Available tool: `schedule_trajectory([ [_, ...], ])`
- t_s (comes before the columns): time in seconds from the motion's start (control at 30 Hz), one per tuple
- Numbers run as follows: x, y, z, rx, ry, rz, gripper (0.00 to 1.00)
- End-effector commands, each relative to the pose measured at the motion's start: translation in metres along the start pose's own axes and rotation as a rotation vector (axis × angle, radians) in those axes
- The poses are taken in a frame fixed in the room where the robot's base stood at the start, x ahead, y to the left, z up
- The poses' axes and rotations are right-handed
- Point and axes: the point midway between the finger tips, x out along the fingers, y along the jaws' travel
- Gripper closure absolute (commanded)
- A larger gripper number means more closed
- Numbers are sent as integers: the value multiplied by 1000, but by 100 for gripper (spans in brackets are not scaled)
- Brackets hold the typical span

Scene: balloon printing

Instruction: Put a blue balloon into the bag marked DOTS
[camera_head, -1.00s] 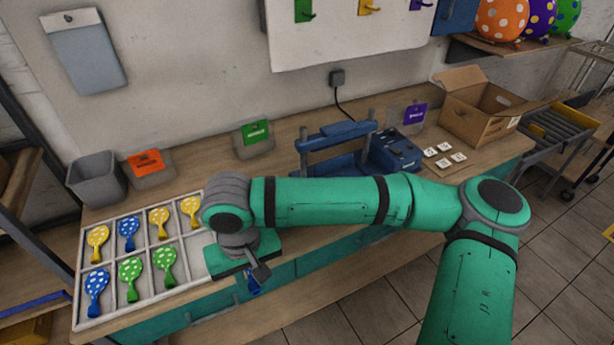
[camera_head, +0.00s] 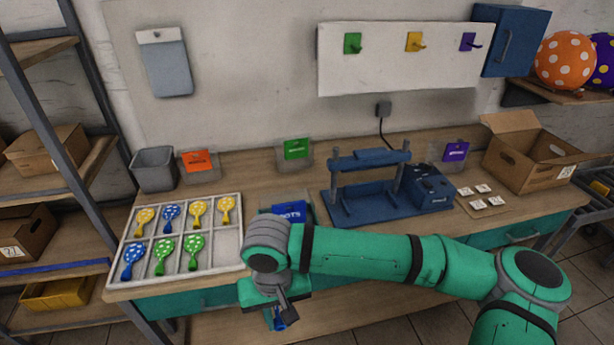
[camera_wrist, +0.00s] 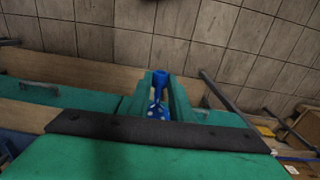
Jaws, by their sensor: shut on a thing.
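My gripper (camera_head: 279,312) is in front of the bench's front edge, low in the head view. It is shut on a blue balloon (camera_head: 279,322), mostly hidden by the gripper there. In the wrist view the blue balloon (camera_wrist: 158,108) with pale dots sits between the two green fingers (camera_wrist: 160,95). The bag with the blue DOTS label (camera_head: 289,209) stands on the bench behind my arm, which hides its lower part. A compartment tray (camera_head: 182,238) to the left of my gripper holds yellow, blue and green dotted balloons.
Bags with orange (camera_head: 200,160), green (camera_head: 297,149) and purple (camera_head: 455,152) labels stand along the back of the bench. A blue press (camera_head: 370,190) stands right of the DOTS bag. A grey bin (camera_head: 155,170) and an open cardboard box (camera_head: 530,158) also stand there.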

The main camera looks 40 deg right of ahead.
Motion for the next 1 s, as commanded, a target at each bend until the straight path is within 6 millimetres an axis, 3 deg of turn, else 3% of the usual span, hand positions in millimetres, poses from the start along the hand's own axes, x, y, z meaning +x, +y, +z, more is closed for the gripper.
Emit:
schedule_trajectory([
  [0.37,71,-75,-13,-135,-7,-4,93],
  [0.7,186,-192,-37,-345,-7,-2,93],
  [1.0,250,-255,-54,-463,-5,0,93],
])
